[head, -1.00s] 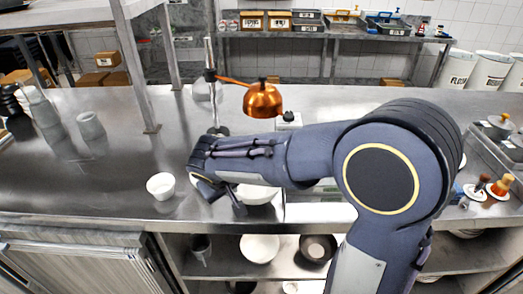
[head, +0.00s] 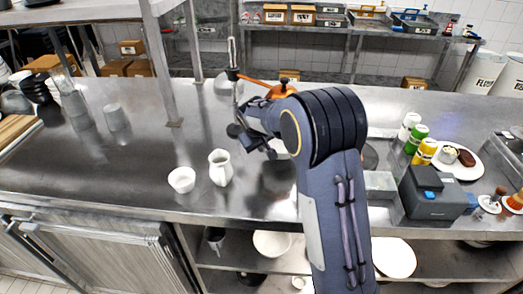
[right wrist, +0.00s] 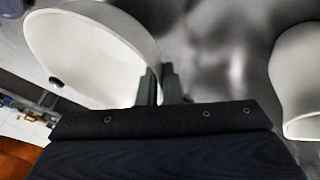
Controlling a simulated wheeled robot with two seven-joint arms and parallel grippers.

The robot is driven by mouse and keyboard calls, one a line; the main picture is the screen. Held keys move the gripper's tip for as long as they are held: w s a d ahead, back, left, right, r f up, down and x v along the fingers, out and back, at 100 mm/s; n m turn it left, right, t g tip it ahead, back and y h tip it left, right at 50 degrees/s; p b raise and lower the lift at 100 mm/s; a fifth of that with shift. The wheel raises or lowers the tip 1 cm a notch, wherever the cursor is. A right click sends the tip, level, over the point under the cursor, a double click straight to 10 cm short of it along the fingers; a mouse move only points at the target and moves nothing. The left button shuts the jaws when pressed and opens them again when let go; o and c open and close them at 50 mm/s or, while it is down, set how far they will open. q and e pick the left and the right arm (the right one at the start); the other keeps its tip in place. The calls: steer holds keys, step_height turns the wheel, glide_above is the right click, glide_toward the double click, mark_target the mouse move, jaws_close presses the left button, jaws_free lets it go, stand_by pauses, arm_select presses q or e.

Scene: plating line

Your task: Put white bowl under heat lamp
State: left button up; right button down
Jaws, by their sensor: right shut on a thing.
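My right gripper (head: 268,151) is shut on the rim of the white bowl (head: 281,149), close to the heat lamp's stand. In the right wrist view the two fingers (right wrist: 162,86) pinch the rim of the bowl (right wrist: 92,45), which shows its white inside. The heat lamp (head: 262,85) has a copper shade, mostly hidden behind my right arm, and a thin upright pole. In the head view most of the bowl is hidden by my gripper and arm, so I cannot tell whether it touches the counter. My left gripper is not in view.
A white pitcher (head: 220,168) and a small white cup (head: 181,180) stand left of my arm. A dark printer (head: 432,192), several bottles (head: 424,152) and a plate of food (head: 465,160) are at the right.

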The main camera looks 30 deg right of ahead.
steer(key=shift+f, duration=1.3)
steer(key=shift+f, duration=0.15)
steer(key=c, duration=1.6)
jaws_free()
steer(key=shift+a, duration=0.1)
steer(key=v, duration=1.2)
steer(key=s+a+y, duration=0.2)
steer(key=s, duration=0.8)
steer(key=s+a+f+m+y, duration=0.1)
steer(key=s+a+y, duration=0.1)
steer(key=s, duration=0.9)
steer(key=s+a+f+m+t+y, duration=0.1)
steer(key=s+a+y, duration=0.2)
steer(key=s, duration=0.8)
steer(key=shift+a+b, duration=0.15)
steer(key=shift+b, duration=0.25)
